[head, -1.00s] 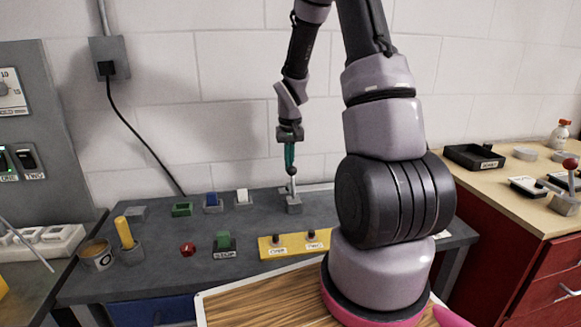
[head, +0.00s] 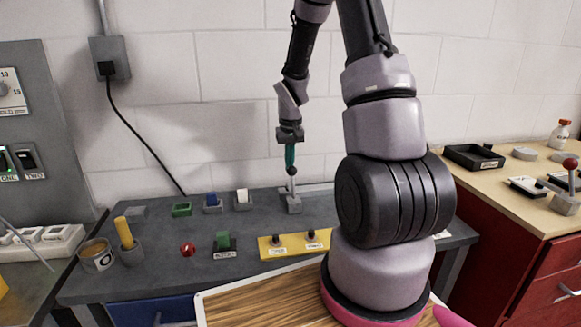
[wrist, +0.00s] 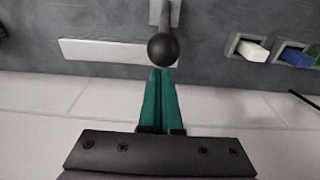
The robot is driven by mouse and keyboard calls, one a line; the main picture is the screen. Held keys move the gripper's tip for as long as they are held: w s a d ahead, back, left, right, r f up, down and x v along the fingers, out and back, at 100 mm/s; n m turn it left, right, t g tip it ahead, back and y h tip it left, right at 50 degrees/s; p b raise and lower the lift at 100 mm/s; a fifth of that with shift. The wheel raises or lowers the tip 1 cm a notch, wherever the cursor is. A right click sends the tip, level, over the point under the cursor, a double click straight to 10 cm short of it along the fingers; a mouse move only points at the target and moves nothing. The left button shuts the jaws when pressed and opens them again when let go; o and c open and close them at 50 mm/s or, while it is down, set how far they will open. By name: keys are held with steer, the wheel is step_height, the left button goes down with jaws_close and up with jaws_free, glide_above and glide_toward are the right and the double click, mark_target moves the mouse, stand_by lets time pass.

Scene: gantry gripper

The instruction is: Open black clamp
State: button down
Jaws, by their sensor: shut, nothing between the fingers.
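A lever with a round black knob (head: 292,171) stands upright on a grey base (head: 293,204) at the back of the dark bench. No frame shows a readable label that names it as the black clamp. My gripper (head: 290,166), with teal fingers, points down just above the knob. In the wrist view the black knob (wrist: 162,50) sits right at the tips of my gripper (wrist: 161,72). The fingers are together with nothing between them. I cannot tell whether the tips touch the knob. The lower lever is partly hidden behind the knob in the wrist view.
A yellow panel (head: 268,253) with two dark knobs lies in front of the lever. Left of it are a green button (head: 222,238), a red knob (head: 187,249), and blue (head: 212,199) and white (head: 242,195) switches. A white wall stands close behind.

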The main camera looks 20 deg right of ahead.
steer(key=shift+s+a+f, duration=0.1)
steer(key=shift+s+a, duration=0.15)
steer(key=shift+s, duration=0.95)
steer(key=shift+s+a+f, duration=0.15)
steer(key=shift+s+a, duration=0.05)
steer(key=shift+s, duration=0.95)
steer(key=shift+s+a+f, duration=0.1)
steer(key=shift+s+a, duration=0.15)
steer(key=shift+s, duration=0.95)
steer(key=shift+w+d+r, duration=0.1)
steer(key=shift+w+r, duration=0.15)
steer(key=shift+r, duration=0.2)
steer(key=shift+w+r, duration=0.2)
steer(key=shift+r, duration=0.7)
step_height(320, 180, up, 6)
steer(key=shift+s+r, duration=0.2)
steer(key=shift+s, duration=0.1)
step_height(320, 180, up, 13)
steer(key=m+t, duration=0.1)
steer(key=t, duration=0.2)
glide_above(293, 182)
steer(key=s+a, duration=0.4)
steer(key=s, duration=0.3)
steer(key=s+a+r+m+t+y, duration=0.1)
steer(key=s+a+r+t+y, duration=0.1)
steer(key=s+r, duration=0.6)
steer(key=shift+s+a+r+t, duration=0.15)
steer(key=shift+s+a+t, duration=0.4)
steer(key=shift+s, duration=0.5)
